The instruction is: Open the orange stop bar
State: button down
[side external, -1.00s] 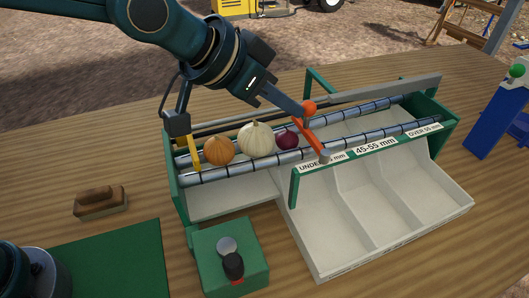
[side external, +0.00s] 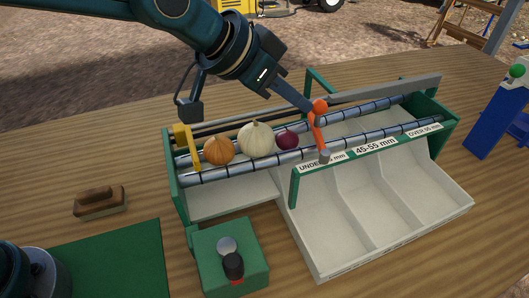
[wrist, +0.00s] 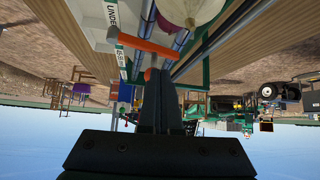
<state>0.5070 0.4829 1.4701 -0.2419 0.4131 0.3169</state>
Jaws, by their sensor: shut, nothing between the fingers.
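The orange stop bar (side external: 319,133) crosses the rollers to the right of the onions, with an orange ball knob (side external: 320,106) at its far end and a grey pivot (side external: 324,156) at its near end. My gripper (side external: 309,107) is shut and empty, its tips close against the left side of the knob; exact contact cannot be told. In the wrist view the bar (wrist: 145,46) lies ahead of the shut fingers, and the knob (wrist: 151,75) is partly hidden beside them. An orange onion (side external: 218,150), a white onion (side external: 256,139) and a small red onion (side external: 287,139) sit on the rollers.
A labelled sorting tray (side external: 375,205) with compartments stands in front of the rollers (side external: 385,140). A yellow bracket (side external: 183,135) is at the rollers' left end. A green control box (side external: 230,262), wooden brush (side external: 100,202) and blue stand (side external: 500,115) stand around.

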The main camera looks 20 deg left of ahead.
jog(key=w+m+g+h, duration=0.1)
jog(key=d+m+g+h, duration=0.1)
jog(key=m, duration=0.1)
jog(key=w+d+m+g, duration=0.1)
jog(key=m, duration=0.1)
jog(key=shift+w+h, duration=0.35)
jog(key=shift+h, duration=0.05)
jog(key=shift+w+d, duration=0.2)
jog(key=shift+d, duration=0.3)
jog(key=shift+w+d, duration=0.15)
jog(key=shift+d, duration=0.35)
jog(key=shift+w+d, duration=0.15)
jog(key=shift+d, duration=0.5)
jog(key=shift+a+r, duration=0.1)
jog(key=shift+a, duration=0.25)
